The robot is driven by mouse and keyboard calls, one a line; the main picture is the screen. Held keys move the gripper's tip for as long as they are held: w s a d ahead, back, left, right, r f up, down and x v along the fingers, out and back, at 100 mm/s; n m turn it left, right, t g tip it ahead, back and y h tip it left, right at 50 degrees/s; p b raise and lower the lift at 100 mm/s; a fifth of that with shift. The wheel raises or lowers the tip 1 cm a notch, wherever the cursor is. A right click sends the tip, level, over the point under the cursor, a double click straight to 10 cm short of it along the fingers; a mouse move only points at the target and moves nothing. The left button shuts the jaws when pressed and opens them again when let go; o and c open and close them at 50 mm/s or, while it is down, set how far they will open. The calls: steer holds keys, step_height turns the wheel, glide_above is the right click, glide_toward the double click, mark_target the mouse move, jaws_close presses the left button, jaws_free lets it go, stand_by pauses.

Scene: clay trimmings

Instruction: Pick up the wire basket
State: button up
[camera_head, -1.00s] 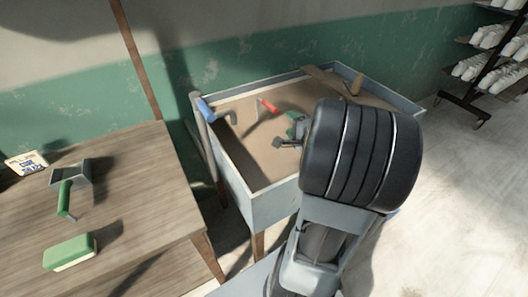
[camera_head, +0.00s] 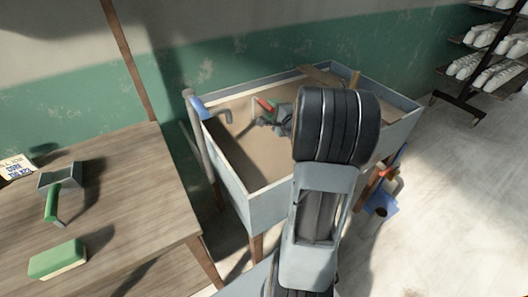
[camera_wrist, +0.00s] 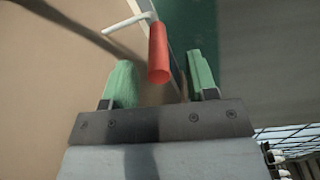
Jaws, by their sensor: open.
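No wire basket can be made out for sure. A red grip (camera_head: 264,103) on a bent pale rod is at the sandy-floored grey tub (camera_head: 287,208); whether it belongs to a basket cannot be told. In the wrist view the red grip (camera_wrist: 158,53) stands between the green fingertips, nearer the left one, with visible gaps. My gripper (camera_wrist: 163,85) is open. In the head view my gripper (camera_head: 268,120) is over the tub, just below the red grip, and my arm hides much of the tub's right half.
A blue handle (camera_head: 197,106) is at the tub's left corner. A wooden table (camera_head: 130,205) at left carries a green-handled metal tool (camera_head: 52,195) and a green block (camera_head: 57,258). A blue object (camera_head: 383,205) is right of the tub. A shoe-like white-ware rack (camera_head: 470,92) stands far right.

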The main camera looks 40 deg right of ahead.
mark_target(268, 104)
steer(key=shift+w+f, duration=0.2)
steer(key=shift+w, duration=1.65)
jaws_close()
steer(key=shift+r, duration=0.1)
